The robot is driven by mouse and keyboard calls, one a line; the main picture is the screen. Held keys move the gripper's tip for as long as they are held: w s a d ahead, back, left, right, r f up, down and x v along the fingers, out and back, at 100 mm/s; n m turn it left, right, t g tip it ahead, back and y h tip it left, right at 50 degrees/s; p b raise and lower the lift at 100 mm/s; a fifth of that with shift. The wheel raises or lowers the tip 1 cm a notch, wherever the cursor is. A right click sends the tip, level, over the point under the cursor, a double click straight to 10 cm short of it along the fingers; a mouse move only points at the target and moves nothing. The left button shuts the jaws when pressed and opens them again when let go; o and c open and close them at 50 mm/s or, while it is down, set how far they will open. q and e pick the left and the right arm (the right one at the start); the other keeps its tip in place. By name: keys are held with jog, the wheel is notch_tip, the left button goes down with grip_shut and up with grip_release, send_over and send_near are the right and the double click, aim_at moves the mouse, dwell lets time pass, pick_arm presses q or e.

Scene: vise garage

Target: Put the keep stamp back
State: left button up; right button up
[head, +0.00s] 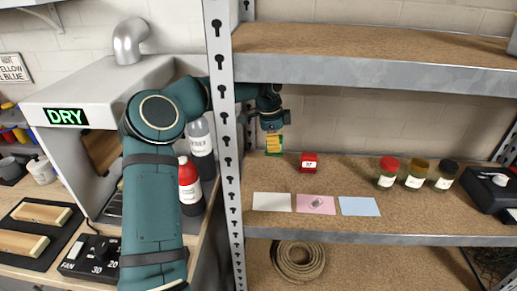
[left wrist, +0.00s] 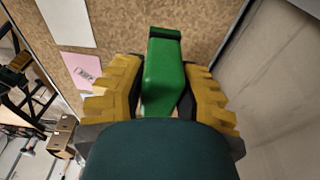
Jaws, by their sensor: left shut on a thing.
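My left gripper (head: 273,145) reaches past the shelf post to the back left of the middle shelf. Its yellow fingers are shut on a green stamp (left wrist: 163,75), one finger on each side. The green stamp's edge also shows in the head view (head: 281,142); any label on it is hidden. I cannot tell whether its foot touches the shelf. A red stamp (head: 309,162) with a white label stands on the shelf just right of the gripper. My right gripper is out of view.
White (head: 272,201), pink (head: 316,204) and blue (head: 360,206) cards lie along the shelf's front; the pink one bears a dark mark. Jars with red (head: 388,172), brown and black lids stand right. The perforated post (head: 224,140) stands close beside my left arm.

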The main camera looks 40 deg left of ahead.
pick_arm(q)
jog(key=shift+w+d+f+b, duration=0.1)
jog(key=shift+w+f+b, duration=0.05)
jog(key=shift+f, duration=0.95)
jog(key=shift+w+d+f+b, duration=0.1)
jog(key=shift+w+f+b, duration=0.1)
jog(key=shift+f, duration=0.9)
jog(key=shift+w+f+b, duration=0.1)
jog(key=shift+w+f, duration=0.05)
jog(key=shift+f, duration=0.95)
jog(key=shift+f, duration=0.15)
jog(key=o, duration=0.8)
jog(key=shift+o, duration=0.2)
